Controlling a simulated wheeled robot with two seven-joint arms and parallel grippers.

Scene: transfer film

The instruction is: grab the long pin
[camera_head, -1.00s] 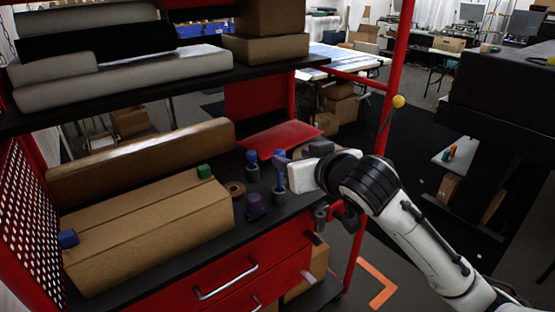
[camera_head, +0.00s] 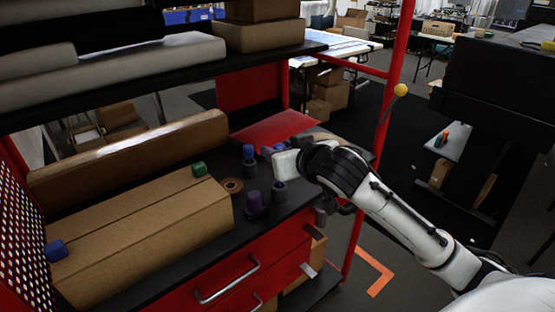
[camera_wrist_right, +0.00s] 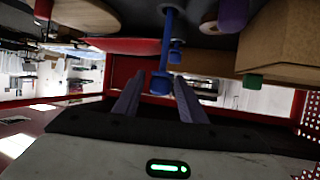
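The long blue pin (camera_wrist_right: 167,42) stands in the right wrist view, which is upside down, with its end between my right gripper's fingertips (camera_wrist_right: 157,80). The fingers are spread, with a gap on either side of the pin. In the head view my right gripper (camera_head: 273,150) is over the shelf's front right; it hides the pin's upper part, and only its dark lower end (camera_head: 279,186) shows. A shorter blue pin (camera_head: 249,153) stands behind and left, also in the wrist view (camera_wrist_right: 176,54). A purple pin (camera_head: 253,202) stands in front. My left gripper is out of view.
A red post (camera_head: 385,110) rises to the right. An upper shelf (camera_head: 150,80) hangs above.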

